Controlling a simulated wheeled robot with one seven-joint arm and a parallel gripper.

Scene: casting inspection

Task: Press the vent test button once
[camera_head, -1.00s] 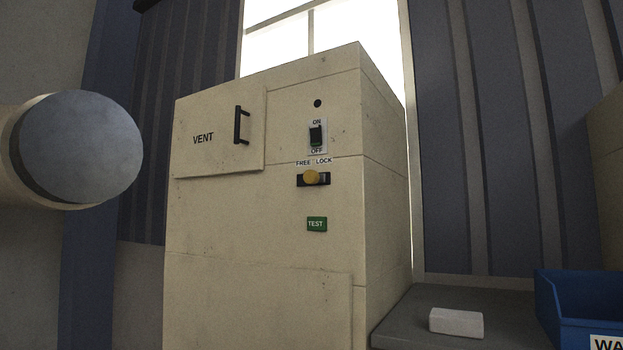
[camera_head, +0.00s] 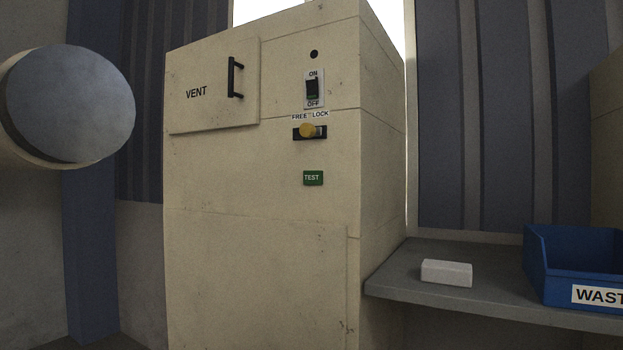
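The cream vent cabinet (camera_head: 230,260) stands in the middle of the head view. Its green TEST button (camera_head: 313,178) is on the front face, right of centre, and nothing covers it. Above it is a yellow knob (camera_head: 307,130) in a black slot marked FREE and LOCK; the knob sits near the slot's middle or left part. Higher up is a black ON/OFF rocker switch (camera_head: 312,89), and above that a small dark round spot (camera_head: 314,54). The VENT door (camera_head: 205,110) with a black handle (camera_head: 234,77) looks closed. My gripper is not in view.
A rounded grey-ended part, likely of my own arm, fills the left edge. A grey shelf (camera_head: 400,285) right of the cabinet bears a white block (camera_head: 446,273) and a blue bin (camera_head: 570,262) labelled WAST, cut off by the frame edge. The space before the cabinet looks clear.

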